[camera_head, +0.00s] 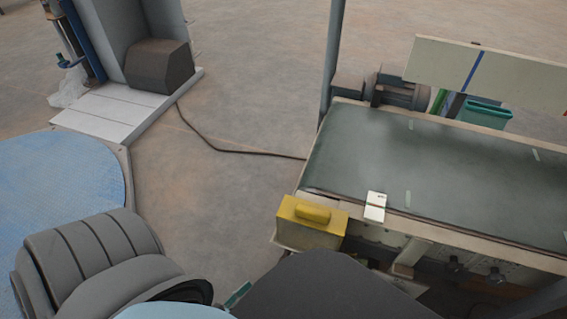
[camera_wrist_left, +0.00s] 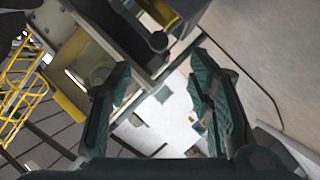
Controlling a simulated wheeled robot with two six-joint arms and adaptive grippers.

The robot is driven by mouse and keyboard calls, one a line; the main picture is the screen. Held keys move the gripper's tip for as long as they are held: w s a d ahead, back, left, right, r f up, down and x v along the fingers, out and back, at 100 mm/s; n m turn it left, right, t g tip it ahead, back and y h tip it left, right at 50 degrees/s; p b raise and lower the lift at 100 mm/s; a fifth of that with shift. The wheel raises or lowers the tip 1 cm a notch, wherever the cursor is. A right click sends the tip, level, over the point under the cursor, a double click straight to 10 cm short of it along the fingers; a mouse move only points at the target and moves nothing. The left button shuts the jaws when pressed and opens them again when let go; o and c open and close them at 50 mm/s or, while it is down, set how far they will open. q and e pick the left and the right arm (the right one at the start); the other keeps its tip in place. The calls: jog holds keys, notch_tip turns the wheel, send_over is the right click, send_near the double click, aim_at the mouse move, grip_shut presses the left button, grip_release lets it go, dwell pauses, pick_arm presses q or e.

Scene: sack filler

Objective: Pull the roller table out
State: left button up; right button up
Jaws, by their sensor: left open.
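My left gripper (camera_wrist_left: 160,66) is open in the left wrist view, its two dark green fingers apart with nothing held between them. I cannot tell whether this frame belongs to the roller table. In the head view a belt conveyor (camera_head: 440,165) with a dark green belt stands at the right; no rollers are clearly visible. My left arm comes in at the bottom left, and its gripper is mostly hidden there. My right gripper is not in view.
A yellow box (camera_head: 312,222) sits at the conveyor's near left corner. A black cable (camera_head: 235,151) crosses the floor to a white-based machine (camera_head: 112,112). A blue platform (camera_head: 60,190) lies at the left. Floor between platform and conveyor is otherwise clear. Yellow railing (camera_wrist_left: 22,85) shows in the wrist view.

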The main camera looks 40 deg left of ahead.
aim_at(282, 265)
pick_arm(q)
jog(key=b+x, duration=0.2)
jog(key=x, duration=0.7)
jog(key=shift+r, duration=0.1)
jog(key=b+x, duration=0.1)
jog(key=x, duration=0.3)
jog(key=shift+w, duration=0.45)
grip_shut()
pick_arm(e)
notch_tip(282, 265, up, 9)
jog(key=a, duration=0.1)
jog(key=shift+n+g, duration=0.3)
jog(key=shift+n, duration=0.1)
